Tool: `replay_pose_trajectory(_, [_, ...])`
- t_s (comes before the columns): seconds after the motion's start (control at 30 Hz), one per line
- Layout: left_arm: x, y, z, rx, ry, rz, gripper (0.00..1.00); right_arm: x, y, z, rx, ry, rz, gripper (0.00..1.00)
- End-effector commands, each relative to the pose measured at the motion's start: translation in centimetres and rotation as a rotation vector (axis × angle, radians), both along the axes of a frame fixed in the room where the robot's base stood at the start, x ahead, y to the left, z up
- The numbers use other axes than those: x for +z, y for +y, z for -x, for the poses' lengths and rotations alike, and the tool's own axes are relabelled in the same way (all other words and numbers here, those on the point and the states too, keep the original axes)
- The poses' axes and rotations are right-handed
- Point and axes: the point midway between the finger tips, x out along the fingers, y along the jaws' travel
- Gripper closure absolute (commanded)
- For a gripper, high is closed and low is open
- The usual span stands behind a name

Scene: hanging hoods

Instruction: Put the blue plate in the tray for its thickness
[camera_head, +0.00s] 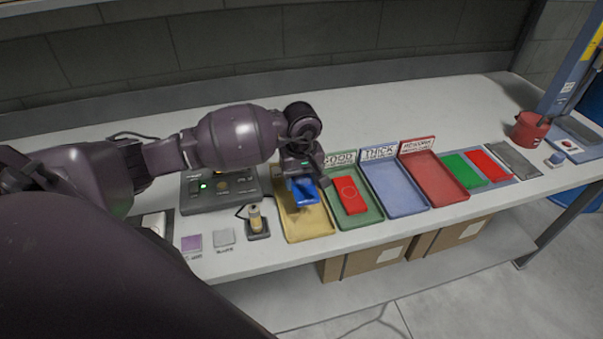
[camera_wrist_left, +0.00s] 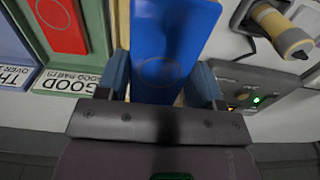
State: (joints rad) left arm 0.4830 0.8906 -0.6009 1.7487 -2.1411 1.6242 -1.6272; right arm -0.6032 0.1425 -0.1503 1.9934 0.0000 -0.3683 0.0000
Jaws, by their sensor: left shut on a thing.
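The blue plate (camera_head: 305,192) is in my left gripper (camera_head: 303,178), over the yellow tray (camera_head: 306,228). In the left wrist view the blue plate (camera_wrist_left: 172,40) lies between the two fingers of my left gripper (camera_wrist_left: 162,82), with a faint circle on its face. I cannot tell whether the plate touches the tray. The yellow tray's label is hidden behind my gripper. To its right stand a green tray (camera_head: 367,217) marked GOOD, a blue tray (camera_head: 395,190) marked THICK and a red tray (camera_head: 434,178) with a rework label. My right gripper is out of view.
A red plate (camera_head: 350,195) lies in the green tray. A grey box with a green light (camera_head: 205,197) and a beige-handled tool (camera_head: 256,222) stand left of the trays. Green (camera_head: 464,171) and red (camera_head: 490,166) plates lie farther right. The bench behind the trays is clear.

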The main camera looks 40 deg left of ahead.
Motion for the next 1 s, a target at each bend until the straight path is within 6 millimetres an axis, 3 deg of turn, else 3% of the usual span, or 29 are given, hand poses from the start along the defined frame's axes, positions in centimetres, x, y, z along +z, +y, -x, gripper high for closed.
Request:
replay_pose_trajectory(0.27, [-3.5,0.0,0.0,0.001,0.003,0.002,0.67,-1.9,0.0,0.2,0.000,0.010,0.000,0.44])
replay_pose_trajectory(0.5, [-6.1,0.1,0.0,-0.001,0.002,-0.002,0.67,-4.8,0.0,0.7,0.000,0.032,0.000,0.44])
replay_pose_trajectory(0.7, [-6.9,0.0,0.0,0.000,0.000,0.000,0.67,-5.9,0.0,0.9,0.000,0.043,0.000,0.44])
replay_pose_trajectory(1.0, [-6.8,0.0,0.0,0.000,-0.001,0.000,0.67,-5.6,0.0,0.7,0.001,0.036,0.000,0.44])
